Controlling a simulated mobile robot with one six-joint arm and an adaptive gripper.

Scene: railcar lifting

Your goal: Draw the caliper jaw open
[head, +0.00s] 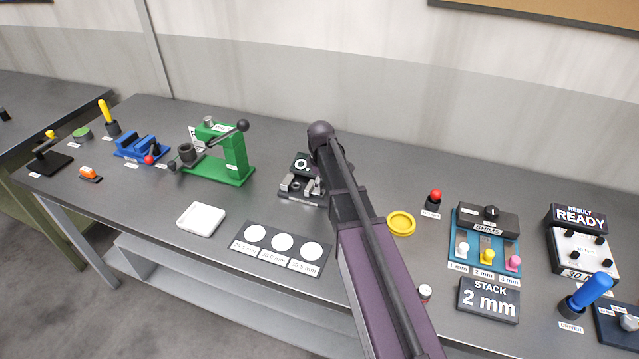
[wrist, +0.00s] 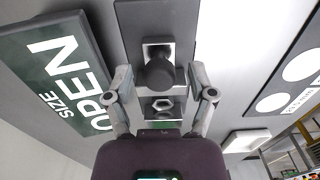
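The caliper (head: 297,190) is a small dark device with metal jaws near the middle of the bench, with a display above it. In the wrist view its display (wrist: 58,68) reads "OPEN SIZE". A dark round knob (wrist: 160,73) on a light metal block, likely part of the jaw, shows in the wrist view, with a hex-shaped piece (wrist: 162,104) below it. My gripper (wrist: 160,72) has its two fingers apart, one on each side of the knob. I cannot tell whether they touch it. In the head view my arm hides the gripper and part of the caliper.
A board with white discs (head: 283,243) and a white tray (head: 201,218) lie in front of the caliper. A green press (head: 235,152) stands to the left. A yellow dish (head: 401,223), a red button (head: 434,197) and a shims rack (head: 486,219) stand to the right.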

